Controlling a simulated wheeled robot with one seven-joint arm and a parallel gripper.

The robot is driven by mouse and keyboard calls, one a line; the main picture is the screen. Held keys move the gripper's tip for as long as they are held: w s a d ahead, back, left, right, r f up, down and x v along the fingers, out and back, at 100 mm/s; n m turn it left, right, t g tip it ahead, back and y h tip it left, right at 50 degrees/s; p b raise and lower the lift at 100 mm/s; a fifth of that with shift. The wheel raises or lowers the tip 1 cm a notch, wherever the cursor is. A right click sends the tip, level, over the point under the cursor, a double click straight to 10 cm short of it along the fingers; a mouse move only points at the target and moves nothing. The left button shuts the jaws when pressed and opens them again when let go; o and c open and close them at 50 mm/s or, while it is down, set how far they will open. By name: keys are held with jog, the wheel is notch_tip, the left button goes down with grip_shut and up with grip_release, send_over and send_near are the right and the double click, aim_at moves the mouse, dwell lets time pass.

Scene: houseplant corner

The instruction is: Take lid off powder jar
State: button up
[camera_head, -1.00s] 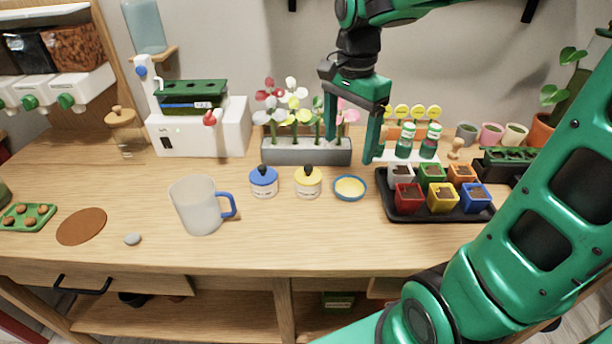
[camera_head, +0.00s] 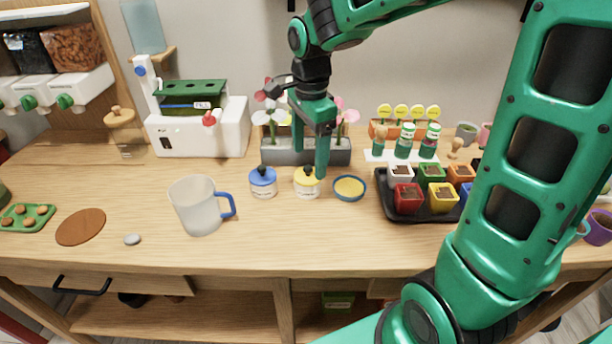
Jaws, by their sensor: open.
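Two small powder jars stand side by side in the middle of the table. One has a blue lid with a dark knob, the blue-lidded jar (camera_head: 263,183). The other, the yellow-lidded jar (camera_head: 305,188), has a yellow lid with a dark knob and stands to its right. Both lids are on. My gripper (camera_head: 310,166) points down at the yellow-lidded jar, its fingers open and empty near the knob. One finger covers part of the yellow lid, and I cannot tell whether it touches. A shallow blue dish with a yellow inside (camera_head: 349,188) sits just right of the yellow-lidded jar.
A frosted mug (camera_head: 198,207) with a blue handle stands to the left. A grey planter (camera_head: 281,153) with flowers is behind the jars. A black tray (camera_head: 411,214) of coloured pots lies right. The table front before the jars is clear.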

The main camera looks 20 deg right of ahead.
aim_at(308, 166)
jog(key=shift+w+f, duration=0.15)
jog(key=shift+f, duration=1.05)
jog(key=shift+w+f, duration=0.15)
jog(key=shift+f, duration=1)
jog(key=c, duration=1.1)
